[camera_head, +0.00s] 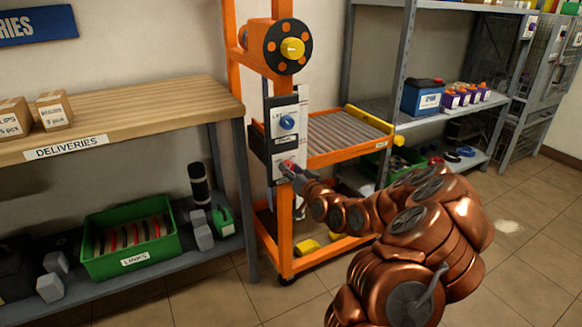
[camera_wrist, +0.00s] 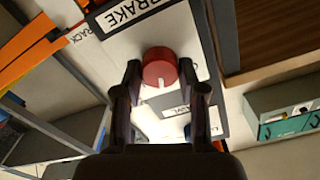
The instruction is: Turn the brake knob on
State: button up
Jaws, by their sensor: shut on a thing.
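The brake knob is a round red knob (camera_wrist: 159,68) on a white panel, under a label reading BRAKE (camera_wrist: 130,14) in the wrist view. A pale mark shows on its lower face in that view. My gripper (camera_wrist: 160,80) has its dark fingers on both sides of the knob and is shut on it. In the head view my gripper (camera_head: 290,172) reaches the lower part of the panel (camera_head: 287,108) on the orange lift and covers much of the red knob. A blue knob (camera_head: 287,122) sits higher on the same panel.
The orange lift has a roller shelf (camera_head: 345,137) and a black wheel with a yellow hub (camera_head: 292,48). A wooden deliveries table (camera_head: 110,122) stands at the left. A grey rack with a blue battery (camera_head: 422,97) stands at the right. The floor at the right is open.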

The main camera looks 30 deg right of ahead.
jog(key=m+p, duration=0.1)
jog(key=m, duration=0.4)
jog(key=shift+m, duration=0.4)
dwell(0.3)
jog(key=o, duration=1.1)
jog(key=shift+o, duration=0.2)
jog(key=s, duration=0.7)
jog(key=shift+s+a, duration=0.25)
jog(key=shift+a, duration=0.05)
